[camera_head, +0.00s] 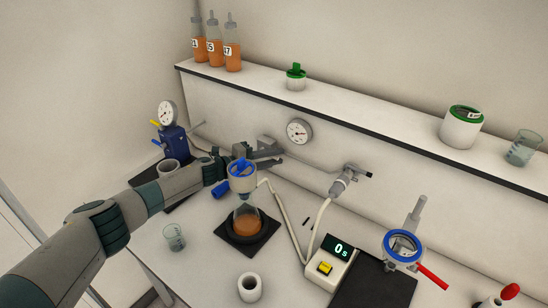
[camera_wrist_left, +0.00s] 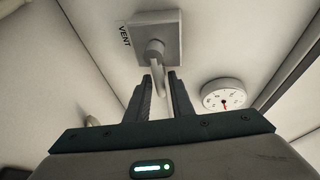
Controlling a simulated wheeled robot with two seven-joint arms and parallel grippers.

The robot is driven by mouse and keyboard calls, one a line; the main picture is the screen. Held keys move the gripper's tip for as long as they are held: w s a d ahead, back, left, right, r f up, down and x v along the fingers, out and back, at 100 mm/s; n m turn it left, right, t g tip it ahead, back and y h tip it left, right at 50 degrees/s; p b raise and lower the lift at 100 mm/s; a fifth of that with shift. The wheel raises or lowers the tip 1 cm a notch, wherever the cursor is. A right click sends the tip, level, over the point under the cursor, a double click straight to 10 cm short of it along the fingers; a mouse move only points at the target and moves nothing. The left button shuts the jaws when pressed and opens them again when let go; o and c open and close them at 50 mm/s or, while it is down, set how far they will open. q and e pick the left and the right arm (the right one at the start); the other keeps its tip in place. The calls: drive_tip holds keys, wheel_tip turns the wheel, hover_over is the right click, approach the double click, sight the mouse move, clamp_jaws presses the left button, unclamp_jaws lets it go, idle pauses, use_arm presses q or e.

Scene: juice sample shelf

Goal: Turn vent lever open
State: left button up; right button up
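The vent valve is a square grey block (camera_wrist_left: 170,28) marked VENT on the wall, with a round hub and a grey lever (camera_wrist_left: 159,75) hanging from it. In the head view the vent block (camera_head: 267,143) is partly hidden behind my left gripper (camera_head: 277,157). In the left wrist view the two dark fingers of my left gripper (camera_wrist_left: 161,82) stand apart, with the lever's lower end in line with the gap between them. I see no clear contact with the lever. My right gripper is not in view.
A wall gauge (camera_head: 299,131) is right of the vent. A blue-topped funnel (camera_head: 242,177) over a flask of orange juice (camera_head: 246,220) stands close below my left gripper. A blue pump with gauge (camera_head: 173,141) is behind the arm. The shelf (camera_head: 350,128) runs above.

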use_arm(q)
clamp_jaws()
drive_tip(key=shift+b, duration=0.45)
drive_tip(key=n+b, duration=0.1)
drive_tip(key=b, duration=0.1)
drive_tip(key=r+n+h+b, duration=0.1)
drive_tip(key=n+b, duration=0.1)
drive_tip(key=shift+w+a+r+h, duration=0.15)
drive_tip(key=shift+a+r+h, duration=0.05)
drive_tip(key=shift+h, duration=0.1)
drive_tip(key=shift+a+r+n+t+h+b, duration=0.1)
drive_tip(key=shift+r+n+t+h+b, duration=0.35)
drive_tip(key=shift+n, duration=0.45)
drive_tip(key=shift+r, duration=0.15)
drive_tip(key=shift+o, duration=1.8)
unclamp_jaws()
drive_tip(key=shift+a, duration=0.1)
